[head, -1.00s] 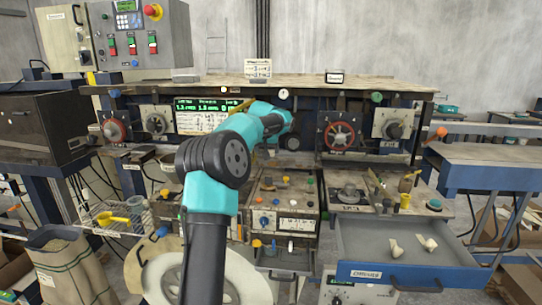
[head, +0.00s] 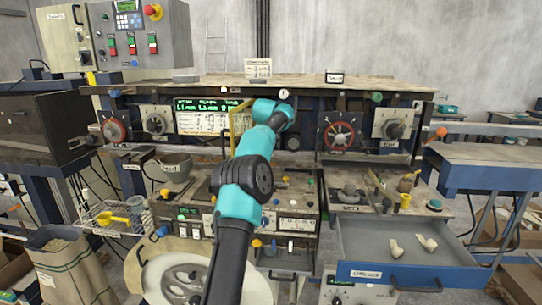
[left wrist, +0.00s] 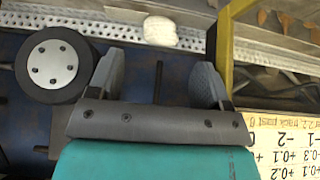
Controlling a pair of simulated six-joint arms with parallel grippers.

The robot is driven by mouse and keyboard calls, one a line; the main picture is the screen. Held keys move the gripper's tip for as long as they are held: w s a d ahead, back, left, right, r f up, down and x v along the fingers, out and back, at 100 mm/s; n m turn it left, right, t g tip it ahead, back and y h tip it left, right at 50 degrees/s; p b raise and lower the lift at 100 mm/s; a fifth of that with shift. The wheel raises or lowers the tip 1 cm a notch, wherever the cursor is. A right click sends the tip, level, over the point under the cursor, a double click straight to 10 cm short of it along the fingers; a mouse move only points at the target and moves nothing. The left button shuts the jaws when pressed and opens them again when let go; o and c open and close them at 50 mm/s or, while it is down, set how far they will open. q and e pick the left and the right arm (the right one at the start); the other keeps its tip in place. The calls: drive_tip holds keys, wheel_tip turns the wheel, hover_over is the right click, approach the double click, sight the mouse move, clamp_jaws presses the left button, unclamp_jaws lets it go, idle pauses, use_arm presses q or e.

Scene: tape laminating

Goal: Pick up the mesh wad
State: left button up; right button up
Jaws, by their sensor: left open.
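A small off-white rounded lump (left wrist: 160,31), which looks like the mesh wad, lies against a perforated metal strip (left wrist: 90,15) near the top of the left wrist view. Its mesh texture is too small to make out. My left gripper (left wrist: 157,68) is open and empty, with its two grey fingers apart. The lump is beyond the fingertips, between their lines and a little right of centre. In the head view my teal arm reaches up to the back of the bench, and it hides the gripper and the lump. My right gripper is in neither view.
A black roller with a grey hub (left wrist: 53,63) is close beside the left finger. A yellow bar (left wrist: 225,45) stands close by the right finger. A printed card (left wrist: 275,140) is at lower right. An open drawer (head: 410,262) juts out at right.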

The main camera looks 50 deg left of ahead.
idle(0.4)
use_arm(q)
drive_tip(key=x, duration=0.5)
drive_tip(key=shift+w+a, duration=0.1)
drive_tip(key=shift+c, duration=0.4)
drive_tip(key=c, duration=0.9)
